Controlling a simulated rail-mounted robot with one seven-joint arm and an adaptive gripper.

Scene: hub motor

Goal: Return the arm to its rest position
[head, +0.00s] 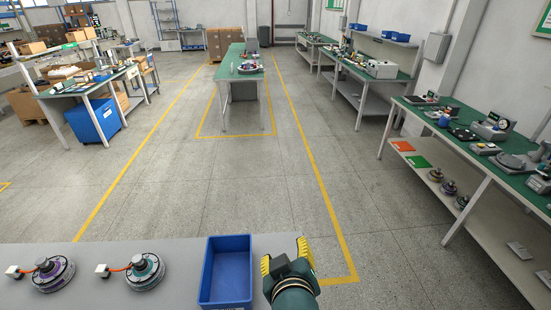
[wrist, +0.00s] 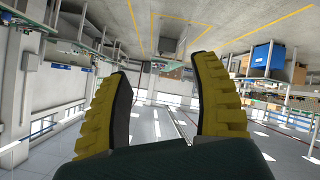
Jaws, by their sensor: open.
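My gripper (head: 287,257) is at the bottom of the head view, at the right end of the grey table, just right of the blue bin. Its two yellow-padded fingers are apart, with nothing between them. In the wrist view my gripper (wrist: 160,100) also shows open and empty, and the room behind it appears upside down.
On the grey table (head: 120,253) stand two hub motors (head: 53,273) (head: 145,270) with orange cables and an empty-looking blue bin (head: 228,270). Green-topped benches (head: 430,125) line the right side.

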